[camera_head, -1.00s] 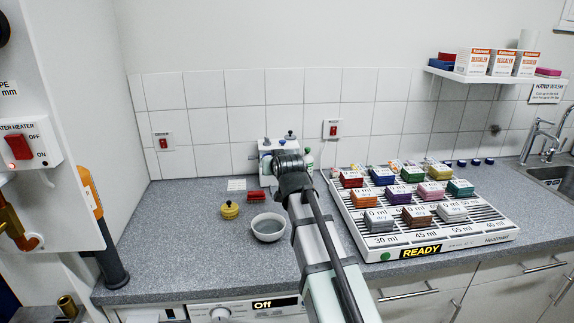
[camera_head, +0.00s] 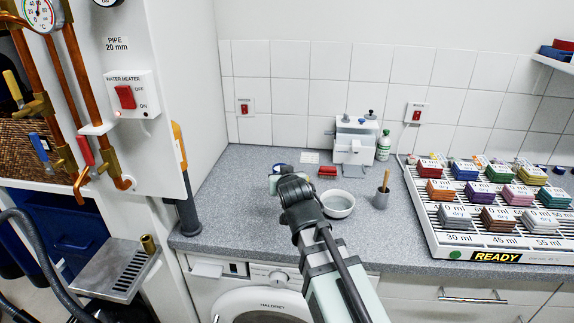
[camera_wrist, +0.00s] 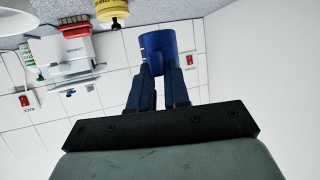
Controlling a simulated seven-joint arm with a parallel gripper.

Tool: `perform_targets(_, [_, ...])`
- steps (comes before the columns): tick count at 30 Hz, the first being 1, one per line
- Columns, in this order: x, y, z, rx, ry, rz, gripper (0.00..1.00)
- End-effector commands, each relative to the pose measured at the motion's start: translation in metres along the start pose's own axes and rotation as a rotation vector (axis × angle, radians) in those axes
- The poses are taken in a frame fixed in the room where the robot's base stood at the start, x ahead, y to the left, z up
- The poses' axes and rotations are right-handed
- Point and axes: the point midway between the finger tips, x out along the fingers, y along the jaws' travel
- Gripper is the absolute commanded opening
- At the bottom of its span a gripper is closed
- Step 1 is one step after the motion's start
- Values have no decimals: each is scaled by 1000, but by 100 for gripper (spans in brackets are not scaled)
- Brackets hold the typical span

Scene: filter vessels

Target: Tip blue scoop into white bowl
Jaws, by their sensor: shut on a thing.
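The blue scoop (camera_wrist: 158,42) is held between the fingertips of my gripper (camera_wrist: 158,68) in the wrist view. My gripper is shut on it. I cannot tell from this view whether anything is in the scoop. In the head view my arm hides the scoop and fingers almost wholly. The white bowl (camera_head: 338,204) sits on the grey counter, just right of my wrist in the picture, and its visible inside looks grey. The scoop is left of the bowl and apart from it.
A red block (camera_head: 327,170) and a white apparatus (camera_head: 354,142) stand behind. A slatted rack (camera_head: 470,236) with coloured blocks fills the right. A yellow-topped thing (camera_wrist: 112,10) shows in the wrist view.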

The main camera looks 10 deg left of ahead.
Motion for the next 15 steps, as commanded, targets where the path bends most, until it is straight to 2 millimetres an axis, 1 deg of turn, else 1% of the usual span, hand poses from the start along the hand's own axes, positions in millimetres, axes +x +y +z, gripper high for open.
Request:
perform_targets(1, [-6, 4, 5, 9, 0, 24, 0])
perform_targets(7, [-23, 38, 14, 74, 1, 186, 0])
perform_targets(15, [-49, 86, 11, 200, 1, 488, 0])
